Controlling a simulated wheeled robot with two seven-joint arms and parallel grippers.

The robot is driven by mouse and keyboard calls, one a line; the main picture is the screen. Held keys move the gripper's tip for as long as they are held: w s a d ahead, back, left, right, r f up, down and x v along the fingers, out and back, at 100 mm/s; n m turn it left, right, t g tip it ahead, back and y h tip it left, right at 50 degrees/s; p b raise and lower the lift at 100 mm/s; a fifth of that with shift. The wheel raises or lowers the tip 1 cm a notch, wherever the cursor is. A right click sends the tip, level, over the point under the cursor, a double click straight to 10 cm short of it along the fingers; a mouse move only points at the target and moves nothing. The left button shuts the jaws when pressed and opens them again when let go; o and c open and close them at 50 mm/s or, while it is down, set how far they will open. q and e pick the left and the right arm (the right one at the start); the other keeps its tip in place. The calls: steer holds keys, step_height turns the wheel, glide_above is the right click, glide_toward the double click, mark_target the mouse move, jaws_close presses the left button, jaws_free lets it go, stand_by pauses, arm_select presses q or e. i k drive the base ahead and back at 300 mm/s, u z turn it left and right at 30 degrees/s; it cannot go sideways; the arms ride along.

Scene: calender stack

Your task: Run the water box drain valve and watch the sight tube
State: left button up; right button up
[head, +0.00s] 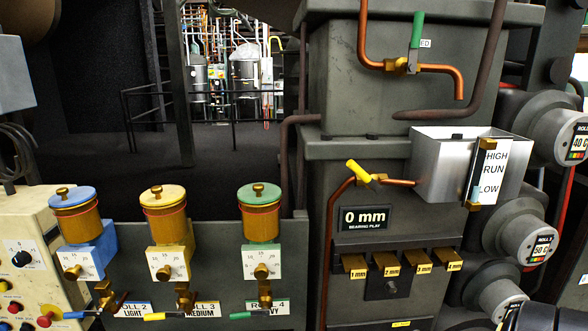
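The water box (440,160) is an open-topped, light metal box on the right. A sight tube (475,178) with brass ends stands on its front beside a white label (492,170) reading HIGH, RUN, LOW. A yellow-handled valve (358,171) sits on a copper pipe that runs from the box's left side and bends downward. Its handle slants up to the left. A green-handled valve (417,32) sits on a copper pipe above, its handle upright; that pipe's open end points down over the box.
Below the yellow-handled valve are a "0 mm" bearing play display (364,218) and several brass blocks (388,264). Three oilers with blue, yellow and green caps (259,196) stand at left. A control panel (30,255) is at far left. Rollers (525,232) are at right.

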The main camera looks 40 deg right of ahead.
mark_target(370, 181)
steer(key=u, duration=0.95)
steer(key=i, duration=0.8)
steer(key=z, duration=2.45)
